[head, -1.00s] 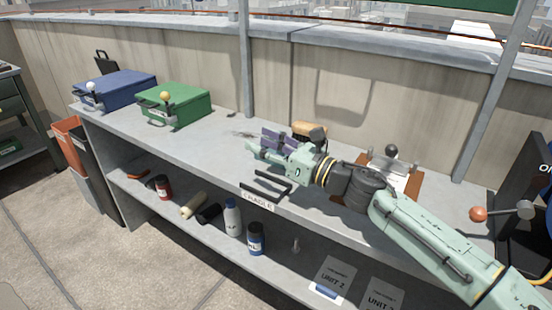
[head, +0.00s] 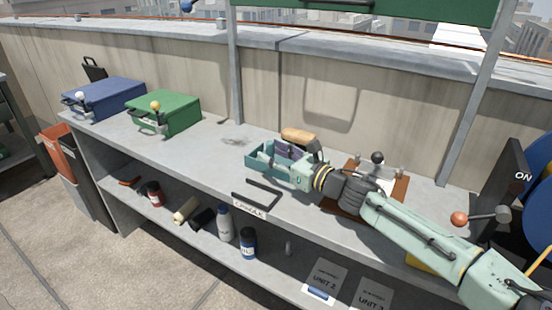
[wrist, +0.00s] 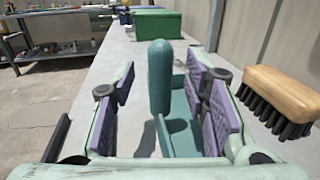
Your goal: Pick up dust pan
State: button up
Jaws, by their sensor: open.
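A teal dust pan (head: 259,160) lies on the grey bench top, partly hidden by my gripper in the head view. In the wrist view its rounded teal handle (wrist: 160,75) stands up in the middle, with the pan's flat teal part (wrist: 181,128) below and to the right. My gripper (wrist: 165,105), with purple finger pads, is open. The handle shows between the two pads, with a visible gap on the left side. I cannot tell whether the right pads touch the pan. In the head view my gripper (head: 286,152) is low over the bench at the dust pan.
A wooden brush (wrist: 285,92) with black bristles lies close to the right finger. A green case (head: 163,112) and a blue case (head: 104,97) stand farther left. A black U-shaped cradle (head: 262,192) sits at the bench's front edge.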

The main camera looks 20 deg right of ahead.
jog(key=shift+x, duration=0.8)
jog(key=shift+c, duration=0.2)
grip_shut()
